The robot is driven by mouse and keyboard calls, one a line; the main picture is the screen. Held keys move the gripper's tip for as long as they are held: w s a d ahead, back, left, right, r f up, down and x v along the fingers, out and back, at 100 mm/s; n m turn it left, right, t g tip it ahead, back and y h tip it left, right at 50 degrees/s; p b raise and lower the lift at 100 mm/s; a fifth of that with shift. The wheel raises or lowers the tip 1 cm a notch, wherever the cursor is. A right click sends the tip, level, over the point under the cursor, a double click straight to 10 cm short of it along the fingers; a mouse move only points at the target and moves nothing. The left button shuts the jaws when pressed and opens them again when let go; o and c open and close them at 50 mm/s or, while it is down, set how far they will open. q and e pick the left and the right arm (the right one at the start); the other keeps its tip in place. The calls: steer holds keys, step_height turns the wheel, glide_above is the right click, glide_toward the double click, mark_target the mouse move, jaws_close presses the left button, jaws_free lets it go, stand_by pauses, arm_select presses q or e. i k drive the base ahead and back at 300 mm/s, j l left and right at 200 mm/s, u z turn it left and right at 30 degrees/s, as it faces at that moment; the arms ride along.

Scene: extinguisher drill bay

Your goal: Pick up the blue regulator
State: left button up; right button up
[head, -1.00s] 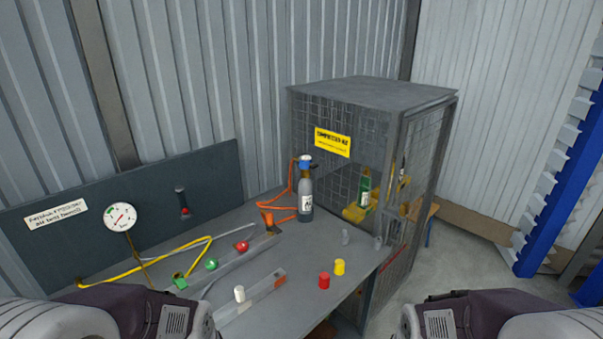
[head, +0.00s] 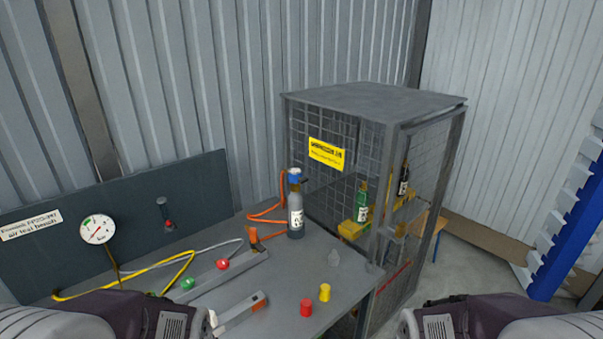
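The blue regulator (head: 295,175) sits on top of a grey cylinder (head: 296,215) with a white label. The cylinder stands upright at the back of the bench, beside the wire cage. An orange hose (head: 268,212) runs on the left of the cylinder and appears to join near its top. Both my arms show only at the bottom edge, left and right, well short of the cylinder. My gripper fingertips are out of the picture on both sides.
A mesh cage (head: 375,100) holding a green bottle (head: 362,201) stands right of the bench. Red (head: 306,307) and yellow (head: 325,292) caps stand near the bench's front edge. A gauge (head: 97,229) is at left. Bare bench (head: 285,270) lies before the cylinder.

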mark_target(293, 173)
steer(key=i+l+u, duration=0.1)
steer(key=l, duration=0.25)
steer(key=i+l+u, duration=0.1)
steer(key=i+l, duration=0.15)
steer(key=l, duration=0.15)
steer(key=i+l+u, duration=0.1)
steer(key=l, duration=0.3)
steer(key=i+l, duration=0.2)
steer(key=l, duration=0.2)
steer(key=i+l+u, duration=0.15)
steer(key=l, duration=0.25)
steer(key=i+l+u, duration=0.1)
steer(key=l, duration=0.35)
steer(key=i, duration=0.05)
